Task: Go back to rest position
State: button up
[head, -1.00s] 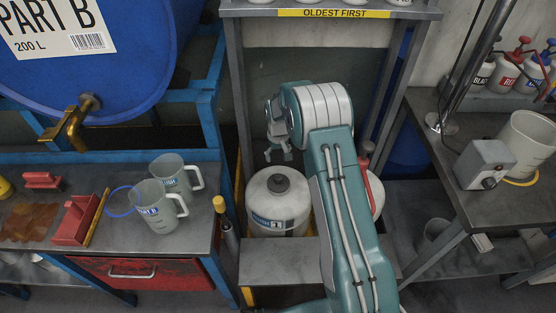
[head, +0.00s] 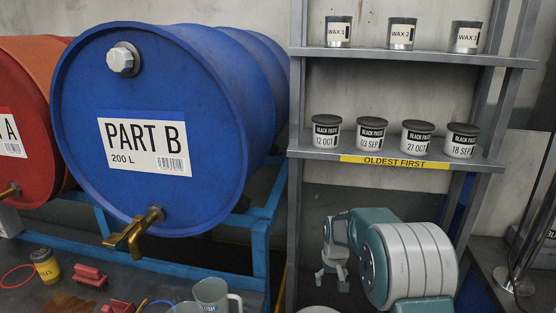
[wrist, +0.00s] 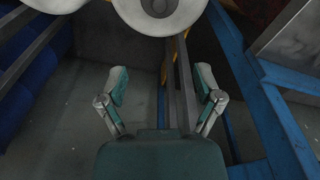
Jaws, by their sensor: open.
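My gripper (head: 333,279) hangs at the end of my folded arm in front of the shelf rack, low in the head view. In the wrist view my gripper (wrist: 161,88) shows its two fingers spread wide apart, with nothing between them. Beyond the fingers, a pale round container (wrist: 158,14) with a grey cap shows at the top edge of the wrist view. It is apart from the fingers.
A blue PART B drum (head: 150,80) with a brass tap (head: 135,232) lies on a blue frame (head: 262,235). A red drum (head: 28,120) is at far left.

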jog(key=s+r+t, duration=0.2)
jog(key=s+r, duration=1.2)
jog(key=r, duration=0.4)
jog(key=s+r+m+t, duration=0.1)
jog(key=s+r+t, duration=0.1)
jog(key=s, duration=1.8)
jog(key=shift+s+r+t, duration=0.2)
jog(key=shift+r+t, duration=0.1)
jog(key=shift+r, duration=0.3)
